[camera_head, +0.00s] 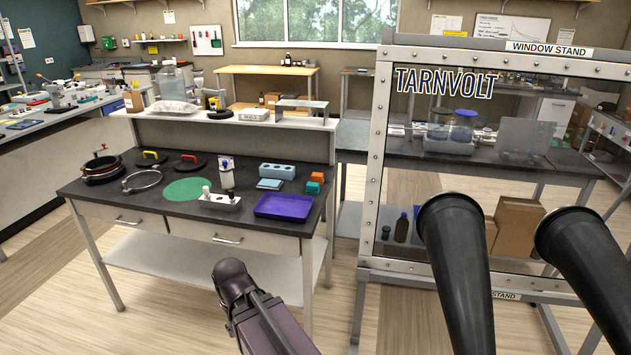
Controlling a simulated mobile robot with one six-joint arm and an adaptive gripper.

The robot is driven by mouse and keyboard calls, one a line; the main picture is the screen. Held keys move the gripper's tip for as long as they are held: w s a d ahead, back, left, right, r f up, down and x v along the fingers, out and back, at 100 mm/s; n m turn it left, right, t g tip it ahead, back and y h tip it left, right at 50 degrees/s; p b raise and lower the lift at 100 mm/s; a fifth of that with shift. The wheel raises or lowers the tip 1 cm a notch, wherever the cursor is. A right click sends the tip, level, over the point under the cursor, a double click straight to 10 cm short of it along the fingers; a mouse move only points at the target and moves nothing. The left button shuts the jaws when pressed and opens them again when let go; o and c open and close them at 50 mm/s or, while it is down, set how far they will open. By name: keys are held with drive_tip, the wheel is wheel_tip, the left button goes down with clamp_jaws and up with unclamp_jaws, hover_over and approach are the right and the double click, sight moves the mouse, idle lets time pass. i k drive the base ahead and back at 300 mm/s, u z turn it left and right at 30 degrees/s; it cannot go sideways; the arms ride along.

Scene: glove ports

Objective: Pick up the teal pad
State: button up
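A flat, light teal square pad (269,184) lies on the dark bench top, in front of a blue-grey block with holes and behind the purple tray. A small teal-green block (313,188) sits to its right, and a green round mat (188,189) lies to its left. The dark end of my arm, which looks like my gripper (232,275), is low in front of the bench, well apart from the pad. Its fingers cannot be made out, and nothing is seen held.
Near the pad are the purple tray (284,206), the holed block (277,171), an orange block (316,177), a white holder (220,202) and a bottle (226,171). The framed window stand (372,195) with two black glove sleeves (458,265) stands right. Open floor lies before the bench.

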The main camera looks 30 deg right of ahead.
sight(313, 188)
drive_tip(key=z, duration=0.5)
drive_tip(key=i, duration=0.5)
drive_tip(key=z, duration=0.6)
drive_tip(key=i, duration=0.65)
drive_tip(key=z, duration=0.4)
